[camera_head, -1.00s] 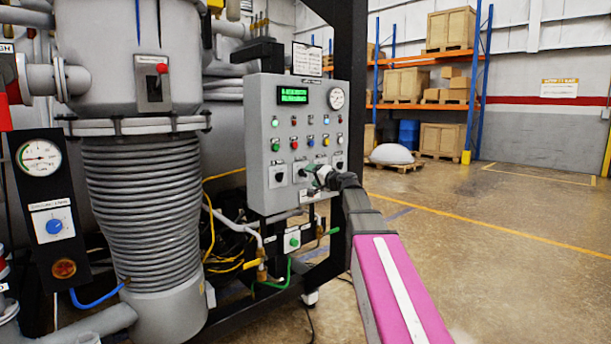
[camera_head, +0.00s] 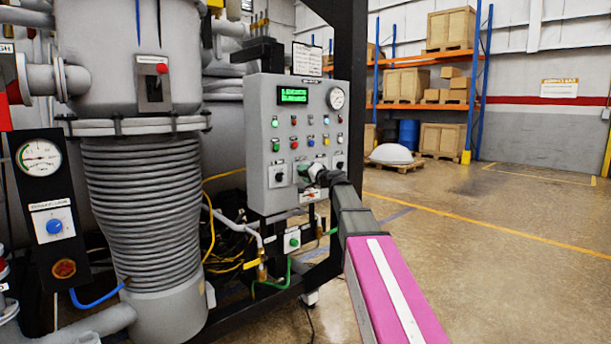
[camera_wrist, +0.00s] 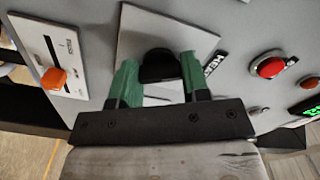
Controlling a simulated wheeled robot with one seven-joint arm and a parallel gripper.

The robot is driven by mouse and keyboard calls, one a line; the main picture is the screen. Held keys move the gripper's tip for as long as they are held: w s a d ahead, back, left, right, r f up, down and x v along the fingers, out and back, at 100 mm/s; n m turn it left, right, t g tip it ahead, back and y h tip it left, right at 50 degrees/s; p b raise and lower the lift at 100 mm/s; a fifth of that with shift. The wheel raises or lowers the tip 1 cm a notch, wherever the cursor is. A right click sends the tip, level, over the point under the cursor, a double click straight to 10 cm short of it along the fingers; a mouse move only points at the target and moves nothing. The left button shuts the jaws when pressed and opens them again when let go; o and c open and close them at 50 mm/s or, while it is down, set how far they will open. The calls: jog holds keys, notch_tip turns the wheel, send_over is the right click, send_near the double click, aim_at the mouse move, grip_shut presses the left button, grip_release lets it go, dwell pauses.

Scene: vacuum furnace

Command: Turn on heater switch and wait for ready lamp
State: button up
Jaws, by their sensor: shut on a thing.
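My gripper (camera_wrist: 155,85) has its two green fingers closed around a black rotary knob (camera_wrist: 158,65) on a light square plate (camera_wrist: 190,35). A label beside the plate is partly hidden, so I cannot read it in full. In the head view my gripper (camera_head: 305,170) is at the lower middle of the grey control panel (camera_head: 262,150) and covers the knob there. Which way the knob points is hard to tell. Small coloured lamps and buttons sit in rows above, with a green one (camera_head: 275,123) at the upper left. I cannot tell which is the ready lamp.
A green text display (camera_head: 292,95) and a round gauge (camera_head: 336,98) are at the panel's top. Other black knobs (camera_head: 278,177) flank my gripper. In the wrist view a red button (camera_wrist: 268,66) and an orange switch (camera_wrist: 54,79) are close by.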

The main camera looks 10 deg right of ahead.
jog(key=shift+m, duration=0.3)
jog(key=m, duration=1.1)
jog(key=shift+m, duration=0.3)
dwell(0.4)
jog(key=o, duration=0.9)
jog(key=v, duration=1.1)
jog(key=shift+f, duration=0.1)
